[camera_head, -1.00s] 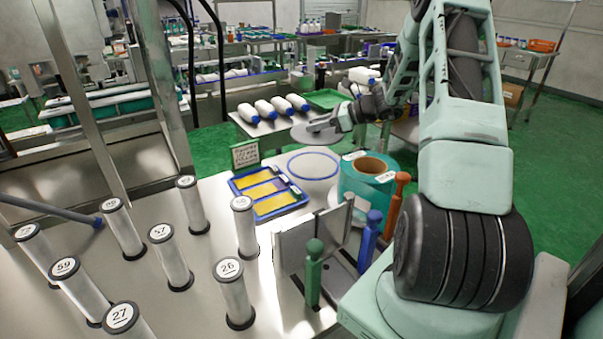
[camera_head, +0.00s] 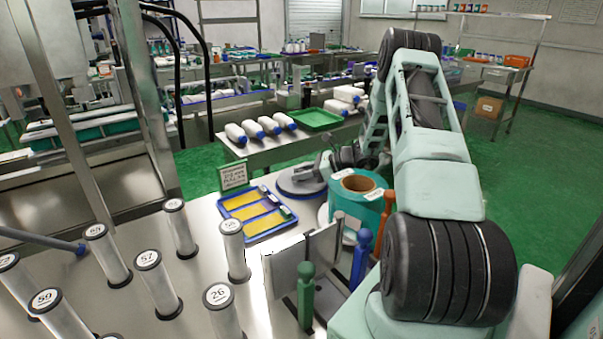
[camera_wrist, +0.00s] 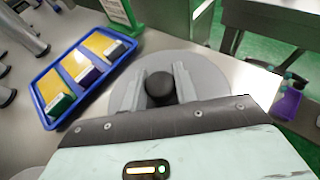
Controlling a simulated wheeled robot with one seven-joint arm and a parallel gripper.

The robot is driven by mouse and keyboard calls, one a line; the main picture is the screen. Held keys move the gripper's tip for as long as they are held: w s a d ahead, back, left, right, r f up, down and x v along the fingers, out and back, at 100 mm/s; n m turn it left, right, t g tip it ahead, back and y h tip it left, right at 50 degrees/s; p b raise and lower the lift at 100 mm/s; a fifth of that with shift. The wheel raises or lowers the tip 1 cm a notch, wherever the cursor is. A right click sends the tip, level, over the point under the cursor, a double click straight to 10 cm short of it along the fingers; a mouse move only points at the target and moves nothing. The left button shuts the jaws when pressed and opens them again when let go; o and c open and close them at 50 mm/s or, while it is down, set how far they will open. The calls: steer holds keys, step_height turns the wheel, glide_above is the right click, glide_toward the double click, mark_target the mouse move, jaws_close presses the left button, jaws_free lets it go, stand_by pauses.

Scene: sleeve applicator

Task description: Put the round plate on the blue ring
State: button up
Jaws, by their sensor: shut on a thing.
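The round grey plate (camera_head: 287,184) is over the blue ring's place on the steel table, low and about level, next to the blue tray. Only a thin blue edge of the ring (camera_head: 296,196) shows along the plate's near side; the rest is hidden. I cannot tell whether the plate touches the table. My gripper (camera_head: 318,171) is shut on the plate's dark central knob. In the wrist view the plate (camera_wrist: 209,76) spreads beyond both fingers, with the round black knob (camera_wrist: 160,86) between them, and no ring shows there.
A blue tray (camera_head: 246,236) with yellow compartments lies left of the plate, a small sign (camera_head: 233,176) behind it. A teal roll (camera_head: 356,208) stands close on the right. Grey panels (camera_head: 285,268), green and blue pegs and numbered cylinders stand nearer.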

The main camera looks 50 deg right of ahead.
steer(key=o, duration=1.1)
steer(key=shift+f, duration=0.15)
steer(key=shift+r, duration=0.25)
steer(key=b+v, duration=0.1)
steer(key=v, duration=1.1)
